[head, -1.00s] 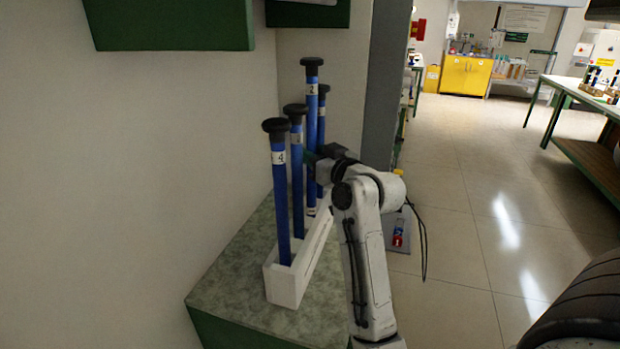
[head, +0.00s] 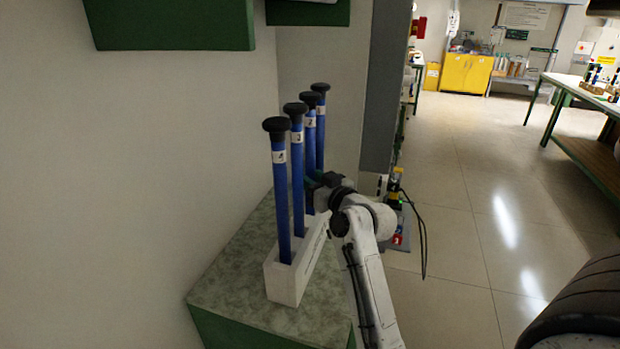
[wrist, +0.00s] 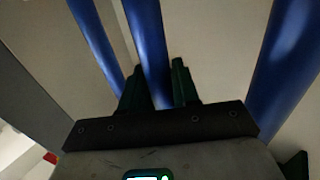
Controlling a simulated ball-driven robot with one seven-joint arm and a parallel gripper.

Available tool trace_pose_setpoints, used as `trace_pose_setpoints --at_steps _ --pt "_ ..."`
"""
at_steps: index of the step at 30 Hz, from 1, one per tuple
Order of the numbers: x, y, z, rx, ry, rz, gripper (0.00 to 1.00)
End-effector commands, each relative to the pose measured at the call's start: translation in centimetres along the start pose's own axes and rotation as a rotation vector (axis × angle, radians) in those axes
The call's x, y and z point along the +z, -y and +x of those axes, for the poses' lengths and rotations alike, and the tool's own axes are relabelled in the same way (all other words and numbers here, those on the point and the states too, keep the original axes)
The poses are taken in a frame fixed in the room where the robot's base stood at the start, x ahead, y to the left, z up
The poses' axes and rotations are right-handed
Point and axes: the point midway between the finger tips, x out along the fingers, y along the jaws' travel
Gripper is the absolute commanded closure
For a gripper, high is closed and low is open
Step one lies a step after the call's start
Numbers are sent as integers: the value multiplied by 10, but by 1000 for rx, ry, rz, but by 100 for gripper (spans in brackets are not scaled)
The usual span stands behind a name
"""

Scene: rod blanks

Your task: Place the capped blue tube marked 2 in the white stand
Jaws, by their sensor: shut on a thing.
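The capped blue tube marked 2 (head: 310,135) stands upright in line with the other tubes, its cap level with the row. Its lower end is down at the white stand (head: 287,284), partly hidden by the stand and my arm. My gripper (head: 313,181) is shut on this tube's shaft from the right, above the stand. In the wrist view, the tube (wrist: 150,45) runs between the two dark green fingers of my gripper (wrist: 158,85).
Tubes marked 4 (head: 280,190) and 3 (head: 297,165) stand nearer in the stand, and another blue tube (head: 321,130) stands behind. The stand sits on a speckled counter (head: 232,268) against a wall. A green-edged cabinet (head: 170,25) hangs above. Open floor lies right.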

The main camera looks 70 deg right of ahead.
Motion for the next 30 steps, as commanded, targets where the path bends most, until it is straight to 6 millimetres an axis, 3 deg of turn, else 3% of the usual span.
trace_pose_setpoints --at_steps 9,19,30 --pt "0 0 0 0 0 0 44" --pt "-3 0 -2 0 0 0 44" --pt "1 0 -72 1 1 0 44"
